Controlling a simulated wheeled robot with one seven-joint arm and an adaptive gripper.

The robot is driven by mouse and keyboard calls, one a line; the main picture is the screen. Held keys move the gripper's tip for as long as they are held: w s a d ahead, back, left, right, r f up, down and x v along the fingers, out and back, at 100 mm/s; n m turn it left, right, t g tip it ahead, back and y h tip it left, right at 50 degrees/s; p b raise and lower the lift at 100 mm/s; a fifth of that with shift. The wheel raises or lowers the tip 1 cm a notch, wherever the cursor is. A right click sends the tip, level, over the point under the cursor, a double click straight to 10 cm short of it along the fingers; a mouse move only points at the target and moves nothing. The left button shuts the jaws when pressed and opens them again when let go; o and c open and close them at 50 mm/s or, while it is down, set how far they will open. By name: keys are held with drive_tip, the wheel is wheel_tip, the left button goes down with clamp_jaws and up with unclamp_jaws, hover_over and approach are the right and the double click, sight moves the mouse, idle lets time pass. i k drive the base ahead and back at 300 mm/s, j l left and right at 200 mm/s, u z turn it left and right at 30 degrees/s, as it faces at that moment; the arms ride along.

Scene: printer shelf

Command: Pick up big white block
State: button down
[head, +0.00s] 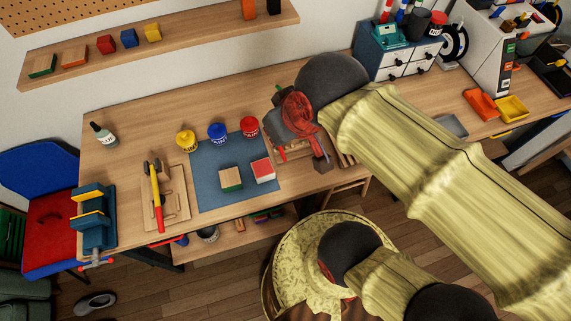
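On the blue mat (207,192) lie two blocks. The other block (230,175) has a pale wooden top and green sides, and lies to the left of the first. No plain all-white block stands out. My gripper (302,159), red and dark grey, is over the table just right of the mat, beyond the red-sided block and apart from it. Its fingers are small and partly confused with wooden things behind them, so I cannot tell their opening or what is between them.
Yellow (186,141), blue (217,132) and red (249,126) paint cans stand along the mat's back edge. A wooden board with tools (176,205) and a blue vise (93,215) are at left. A wall shelf (190,51) holds small blocks.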

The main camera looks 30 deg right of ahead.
sight(263, 171)
drive_tip(key=k+j, duration=0.15)
drive_tip(key=j, duration=0.25)
drive_tip(key=k+j, duration=0.1)
drive_tip(key=j, duration=0.25)
drive_tip(key=k+j, duration=0.15)
drive_tip(key=j, duration=0.25)
drive_tip(key=k+j, duration=0.15)
drive_tip(key=j, duration=0.25)
drive_tip(key=k+j, duration=0.1)
drive_tip(key=j, duration=0.25)
drive_tip(key=z, duration=0.05)
